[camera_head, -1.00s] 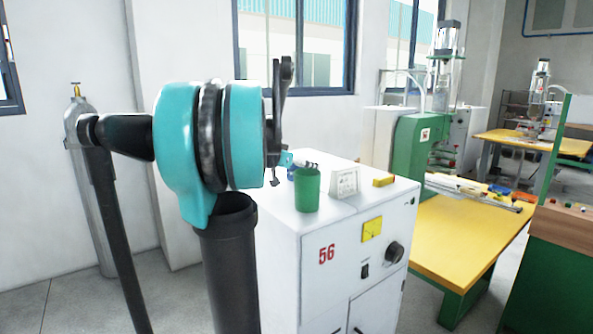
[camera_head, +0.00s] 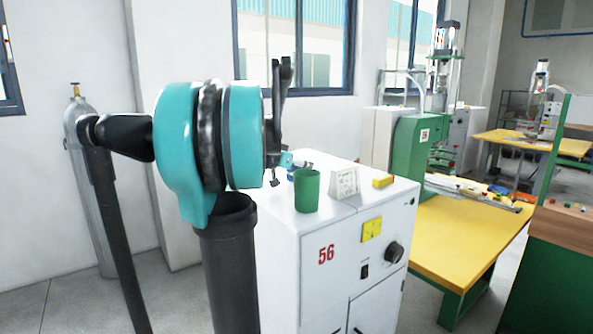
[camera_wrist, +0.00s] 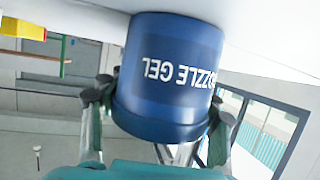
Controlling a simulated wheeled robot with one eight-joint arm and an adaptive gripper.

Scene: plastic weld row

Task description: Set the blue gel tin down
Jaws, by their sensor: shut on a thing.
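The blue gel tin (camera_wrist: 168,75), lettered "NOZZLE GEL", fills the middle of the wrist view, where the picture is upside down. My gripper (camera_wrist: 160,108) is shut on it, with one finger on each side. The tin's base is at or very near the white cabinet top (camera_wrist: 270,22); I cannot tell whether they touch.
On the cabinet stand a green cup (camera_head: 307,191), a white sign card (camera_head: 344,183) and a yellow block (camera_head: 383,181), which also shows in the wrist view (camera_wrist: 22,28). A yellow table (camera_head: 455,240) stands to the right. A grey gas cylinder (camera_head: 95,200) stands left.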

